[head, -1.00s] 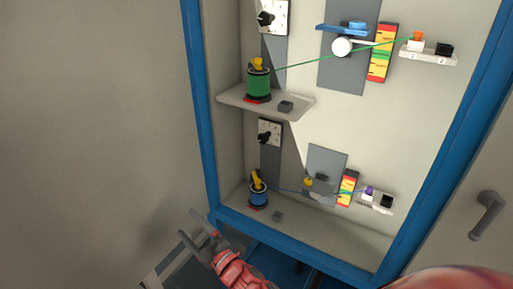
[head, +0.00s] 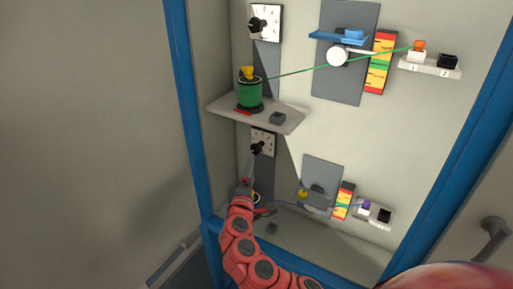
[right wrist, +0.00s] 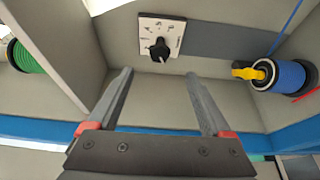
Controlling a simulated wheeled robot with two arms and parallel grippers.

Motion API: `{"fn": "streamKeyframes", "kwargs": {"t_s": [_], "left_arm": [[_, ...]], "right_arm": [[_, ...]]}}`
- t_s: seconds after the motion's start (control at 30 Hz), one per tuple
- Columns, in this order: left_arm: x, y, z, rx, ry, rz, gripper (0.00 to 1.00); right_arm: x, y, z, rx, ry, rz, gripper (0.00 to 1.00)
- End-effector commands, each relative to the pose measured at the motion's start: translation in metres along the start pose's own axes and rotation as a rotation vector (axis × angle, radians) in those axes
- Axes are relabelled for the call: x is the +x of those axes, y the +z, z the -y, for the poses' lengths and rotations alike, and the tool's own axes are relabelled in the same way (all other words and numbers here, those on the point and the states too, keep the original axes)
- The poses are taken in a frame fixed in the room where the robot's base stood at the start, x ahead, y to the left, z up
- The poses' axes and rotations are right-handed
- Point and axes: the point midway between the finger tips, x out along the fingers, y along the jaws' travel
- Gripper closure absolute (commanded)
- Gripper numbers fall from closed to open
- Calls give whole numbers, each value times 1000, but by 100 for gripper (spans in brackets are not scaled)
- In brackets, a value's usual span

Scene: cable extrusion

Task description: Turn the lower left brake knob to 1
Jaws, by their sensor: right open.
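The lower left brake knob is a black knob (head: 257,147) on a white dial plate (head: 265,137), on a grey strip at the left of the lower bay. In the right wrist view the knob (right wrist: 160,48) shows on its marked plate (right wrist: 172,26), beyond and between my fingers. The dial marks are too small to read. My right gripper (right wrist: 160,74) is open and empty, its fingers apart and short of the knob. In the head view the right gripper (head: 248,172) is just below the knob, partly covering the lower spool. My left gripper is not in view.
A shelf (head: 285,122) with a green spool (head: 250,95) lies above the knob. The lower blue spool (right wrist: 284,75) with its yellow top is right of the knob in the wrist view. Blue frame posts (head: 190,130) edge the cabinet. An upper knob (head: 257,24) sits higher.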

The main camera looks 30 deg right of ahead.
Motion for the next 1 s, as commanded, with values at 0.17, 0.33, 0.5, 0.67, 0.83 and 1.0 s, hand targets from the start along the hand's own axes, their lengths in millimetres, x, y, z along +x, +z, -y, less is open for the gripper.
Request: {"fn": "streamKeyframes", "kwargs": {"t_s": [0.17, 0.33, 0.5, 0.67, 0.83, 1.0], "left_arm": [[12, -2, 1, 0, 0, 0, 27], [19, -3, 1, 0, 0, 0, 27], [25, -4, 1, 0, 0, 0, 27], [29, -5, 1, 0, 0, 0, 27], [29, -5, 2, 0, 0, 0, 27], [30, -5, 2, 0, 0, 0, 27]], "right_arm": [[32, 0, -4, 1, -1, 4, 17], [60, 0, -3, 3, 0, 2, 17], [85, -1, -2, 3, -1, 1, 17], [106, 0, 0, 1, -5, 1, 17], [123, 0, -2, 2, 1, 3, 17], [131, -1, 0, 1, 0, -2, 17]]}}
